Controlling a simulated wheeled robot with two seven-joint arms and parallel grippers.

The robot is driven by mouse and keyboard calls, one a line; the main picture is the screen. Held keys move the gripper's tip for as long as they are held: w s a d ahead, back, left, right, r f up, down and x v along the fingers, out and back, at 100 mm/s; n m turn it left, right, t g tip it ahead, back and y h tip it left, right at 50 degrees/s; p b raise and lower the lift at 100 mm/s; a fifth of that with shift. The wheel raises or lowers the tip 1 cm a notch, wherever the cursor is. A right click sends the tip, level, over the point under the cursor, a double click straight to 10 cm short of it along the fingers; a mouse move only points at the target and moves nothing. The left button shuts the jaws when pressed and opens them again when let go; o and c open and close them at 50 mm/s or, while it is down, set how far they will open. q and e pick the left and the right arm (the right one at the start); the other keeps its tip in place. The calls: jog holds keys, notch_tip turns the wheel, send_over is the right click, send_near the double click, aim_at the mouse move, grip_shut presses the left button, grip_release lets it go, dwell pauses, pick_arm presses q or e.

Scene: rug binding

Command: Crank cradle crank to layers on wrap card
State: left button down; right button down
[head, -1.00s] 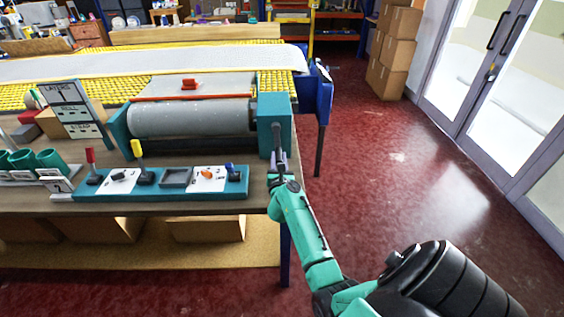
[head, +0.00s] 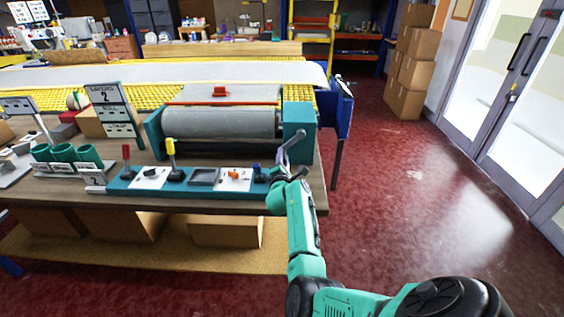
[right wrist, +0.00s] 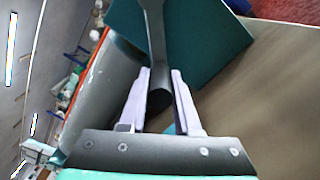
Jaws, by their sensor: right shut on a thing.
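The teal cradle (head: 299,115) stands on the table and carries a grey roll (head: 220,122). Its grey crank (head: 292,145) is on the right end block and slants down to the left in the head view. My right gripper (head: 281,166) is at the crank's lower end. In the right wrist view the crank handle (right wrist: 158,98) sits between the two pale fingers (right wrist: 155,90), which are shut on it. The wrap card (head: 108,95) stands upright left of the cradle; its top line reads "LAYERS", with what looks like a 2 below. My left gripper is out of view.
A teal tray (head: 130,187) with a red lever (head: 126,153), a yellow lever (head: 171,152) and small parts lies before the cradle. Green cups (head: 64,154) stand to its left. A red piece (head: 220,91) lies behind the roll. Red floor right of the table is clear.

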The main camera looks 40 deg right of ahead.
jog(key=shift+w+a+r+m+p, duration=0.3)
jog(key=shift+r+m, duration=0.25)
jog(key=shift+m, duration=0.5)
jog(key=shift+w+a+r+m+p, duration=0.2)
jog(key=shift+r+m, duration=0.4)
jog(key=shift+m, duration=0.4)
jog(key=shift+w+a+r+m+p, duration=0.3)
jog(key=shift+r+m, duration=0.25)
jog(key=shift+m, duration=0.5)
jog(key=shift+s, duration=0.1)
jog(key=c, duration=0.6)
grip_release()
jog(key=shift+f, duration=0.15)
